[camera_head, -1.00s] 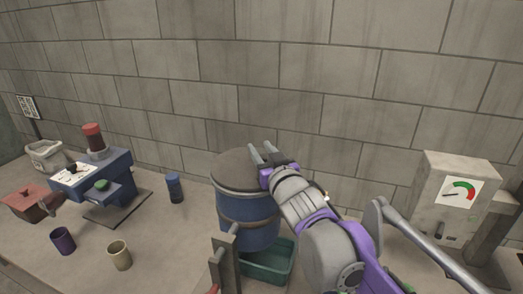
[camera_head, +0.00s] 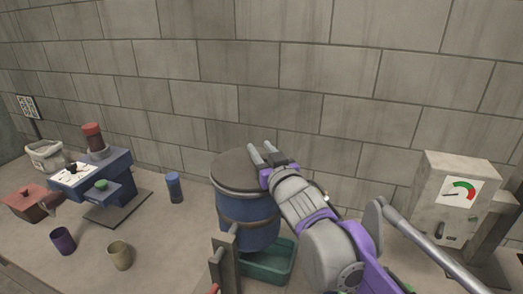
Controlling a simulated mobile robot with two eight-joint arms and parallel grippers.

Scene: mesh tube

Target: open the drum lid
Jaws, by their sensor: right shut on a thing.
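The drum (camera_head: 240,218) is a blue barrel with brown bands, standing at the middle of the bench. Its round brown lid (camera_head: 231,168) lies flat on top and looks closed. My right gripper (camera_head: 263,152) reaches in from the lower right, with its two grey fingers at the lid's far right edge. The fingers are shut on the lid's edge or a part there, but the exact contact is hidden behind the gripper. My left gripper is not in view.
A green bin (camera_head: 268,262) sits below the drum, and a grey post (camera_head: 224,262) stands in front. A blue machine (camera_head: 105,183), several cups and a red box (camera_head: 30,200) are at left. A gauge box (camera_head: 452,195) stands at right. A block wall is behind.

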